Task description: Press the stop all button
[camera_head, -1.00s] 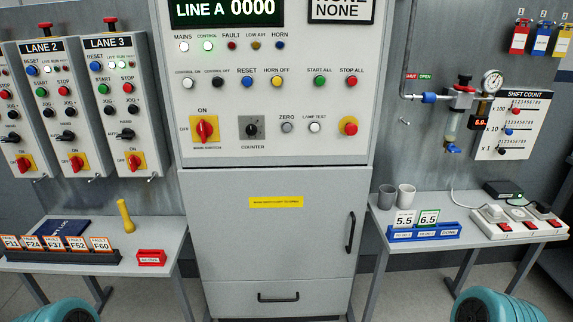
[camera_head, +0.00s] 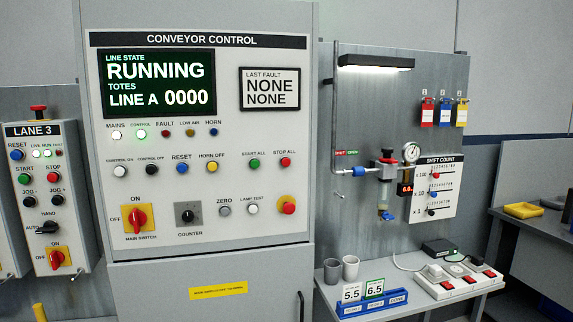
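The stop all button (camera_head: 285,162) is a small red button under the STOP ALL label. It sits at the right end of the button row on the grey conveyor control cabinet (camera_head: 210,255), right of the green start all button (camera_head: 254,163). The cabinet display (camera_head: 160,83) reads RUNNING, LINE A 0000. Neither of my grippers shows in the head view now.
The lane 3 box (camera_head: 50,200) hangs left of the cabinet. To the right, a side table (camera_head: 440,301) holds cups, number cards and a power strip. A gauge assembly (camera_head: 388,175) is mounted on the wall panel above it. A dark bench (camera_head: 540,238) stands far right.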

